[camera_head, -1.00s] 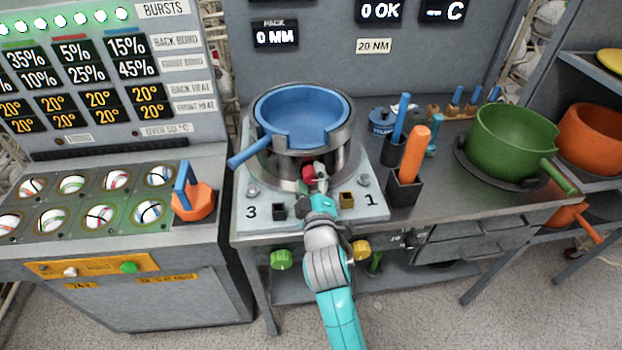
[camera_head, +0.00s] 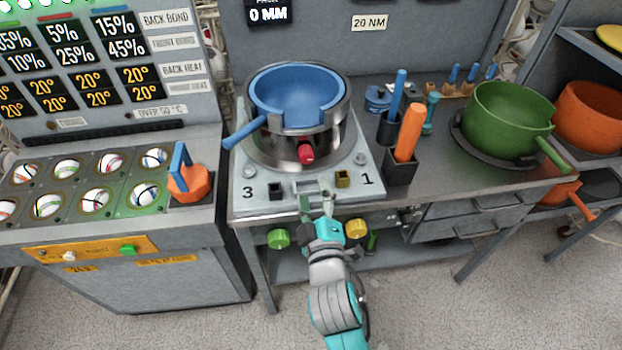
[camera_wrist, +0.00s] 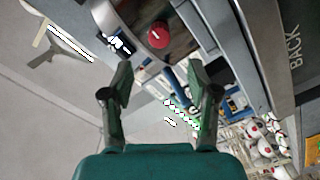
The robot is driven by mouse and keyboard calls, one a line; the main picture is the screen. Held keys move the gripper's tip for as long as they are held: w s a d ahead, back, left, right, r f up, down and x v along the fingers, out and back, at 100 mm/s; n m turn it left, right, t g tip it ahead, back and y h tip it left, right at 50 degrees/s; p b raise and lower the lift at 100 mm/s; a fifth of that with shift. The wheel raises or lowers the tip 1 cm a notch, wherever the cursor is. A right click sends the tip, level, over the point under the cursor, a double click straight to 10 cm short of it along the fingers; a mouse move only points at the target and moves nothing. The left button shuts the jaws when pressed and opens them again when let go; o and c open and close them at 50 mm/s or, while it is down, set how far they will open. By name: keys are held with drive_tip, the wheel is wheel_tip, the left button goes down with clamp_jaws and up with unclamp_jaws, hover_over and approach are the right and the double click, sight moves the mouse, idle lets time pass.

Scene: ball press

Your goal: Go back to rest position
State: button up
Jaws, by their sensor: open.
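My gripper (camera_head: 316,200) is at the front edge of the press plate (camera_head: 240,196), in front of the red knob (camera_head: 306,153). In the wrist view my gripper (camera_wrist: 158,85) has its two fingers spread apart with nothing between them. The red knob (camera_wrist: 158,34) shows beyond the fingertips, apart from them. The blue pan (camera_head: 295,92) sits in the metal ring of the press, its handle pointing lower left.
A console with several balls in sockets (camera_head: 67,172) and an orange block with a blue handle (camera_head: 188,182) stands at left. Right are an orange handle in a black holder (camera_head: 409,133), a green pot (camera_head: 507,128) and shelves with an orange pot (camera_head: 590,115). Floor in front is clear.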

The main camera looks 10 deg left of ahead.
drive_tip(key=shift+s+d, duration=0.2)
drive_tip(key=shift+s, duration=0.35)
drive_tip(key=s+d+f+m+g+h, duration=0.15)
drive_tip(key=s+d+f+m, duration=0.35)
drive_tip(key=s+d+f, duration=0.9)
drive_tip(key=s+d+r+m+h, duration=0.1)
drive_tip(key=s+d+m, duration=0.2)
drive_tip(key=s, duration=0.5)
drive_tip(key=s+d+r+m+h, duration=0.1)
drive_tip(key=s+d+m, duration=0.1)
drive_tip(key=s, duration=0.6)
drive_tip(key=s+d+r+m+g+h, duration=0.1)
drive_tip(key=s+d+r+m, duration=0.1)
drive_tip(key=s, duration=0.6)
drive_tip(key=shift+d+m, duration=0.8)
drive_tip(key=shift+d, duration=0.25)
